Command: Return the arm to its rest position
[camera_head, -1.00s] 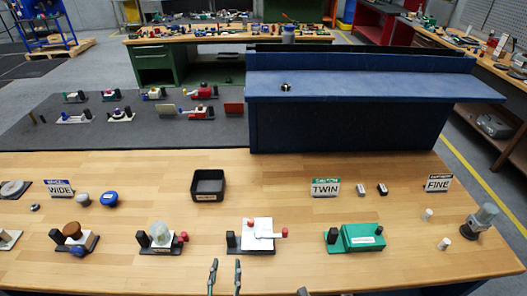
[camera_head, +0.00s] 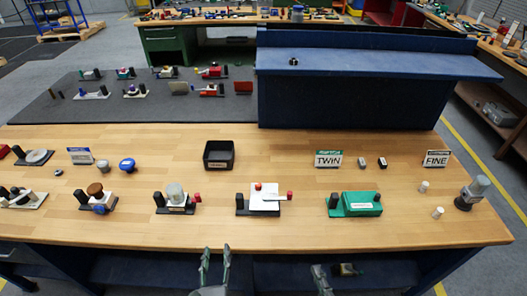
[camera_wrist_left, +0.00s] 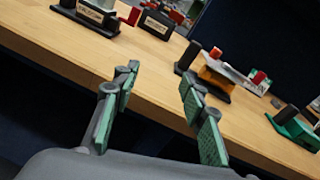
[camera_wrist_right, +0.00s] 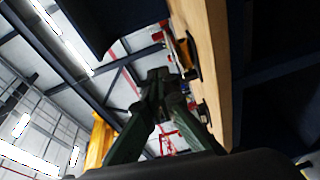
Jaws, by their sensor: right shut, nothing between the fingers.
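My left gripper (camera_head: 215,264) is low in the head view, in front of the table's front edge. In the left wrist view my left gripper (camera_wrist_left: 158,112) shows two green-padded fingers spread wide apart with nothing between them. My right gripper (camera_head: 320,276) shows at the bottom of the head view, right of the left one and below the table edge. In the right wrist view the fingers of my right gripper (camera_wrist_right: 158,85) meet at the tips, shut and empty. Both grippers are clear of the table and touch nothing visible.
The wooden table (camera_head: 300,225) holds several valve fixtures, including a white-plated one (camera_head: 264,199) and a green one (camera_head: 355,204). A black tray (camera_head: 219,155) and signs such as TWIN (camera_head: 328,159) stand behind. A blue shelf (camera_head: 350,95) rises at the back.

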